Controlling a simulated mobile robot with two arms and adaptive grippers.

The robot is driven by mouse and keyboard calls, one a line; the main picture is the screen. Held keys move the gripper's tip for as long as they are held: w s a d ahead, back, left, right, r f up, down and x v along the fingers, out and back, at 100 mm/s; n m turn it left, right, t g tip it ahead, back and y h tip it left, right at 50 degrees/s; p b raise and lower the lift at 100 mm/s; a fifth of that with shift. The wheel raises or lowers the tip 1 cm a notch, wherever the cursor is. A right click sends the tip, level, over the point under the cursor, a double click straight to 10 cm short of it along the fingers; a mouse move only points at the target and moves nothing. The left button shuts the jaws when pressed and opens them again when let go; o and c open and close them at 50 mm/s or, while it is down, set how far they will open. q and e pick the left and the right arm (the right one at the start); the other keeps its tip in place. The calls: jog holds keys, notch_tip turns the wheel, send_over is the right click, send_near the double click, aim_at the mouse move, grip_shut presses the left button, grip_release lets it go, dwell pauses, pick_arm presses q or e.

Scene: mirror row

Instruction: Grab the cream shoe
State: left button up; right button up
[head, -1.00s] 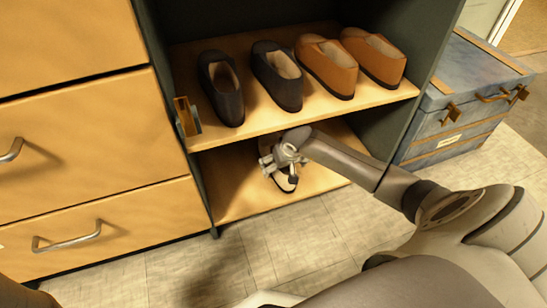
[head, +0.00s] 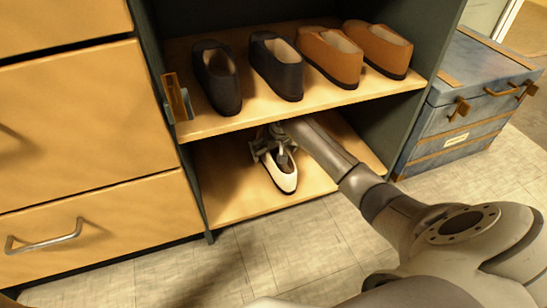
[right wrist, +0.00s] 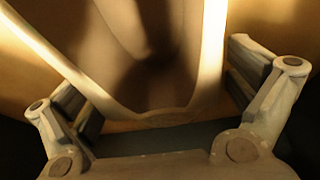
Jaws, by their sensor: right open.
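The cream shoe (head: 282,178) lies on the lower shelf, toe toward the front edge, with a dark sole. My right gripper (head: 272,148) is at the shoe's rear part, under the upper shelf, and hides part of it. In the right wrist view the shoe (right wrist: 212,50) fills the middle, and its opening faces the camera. My right gripper's fingers (right wrist: 160,95) are open, one on each side of the shoe. I cannot tell whether they touch it. My left gripper is not in view.
The upper shelf (head: 205,124) is close above my right arm and holds a dark pair (head: 276,70) and a brown pair (head: 330,62) of shoes. A blue chest (head: 470,100) stands to the right. Drawers (head: 90,215) stand to the left. The lower shelf (head: 228,190) is bare beside the shoe.

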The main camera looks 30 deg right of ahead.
jog(key=c, duration=1.3)
jog(key=shift+r, duration=0.25)
jog(key=shift+r+p, duration=0.4)
jog(key=shift+p, duration=0.35)
jog(key=shift+r, duration=0.2)
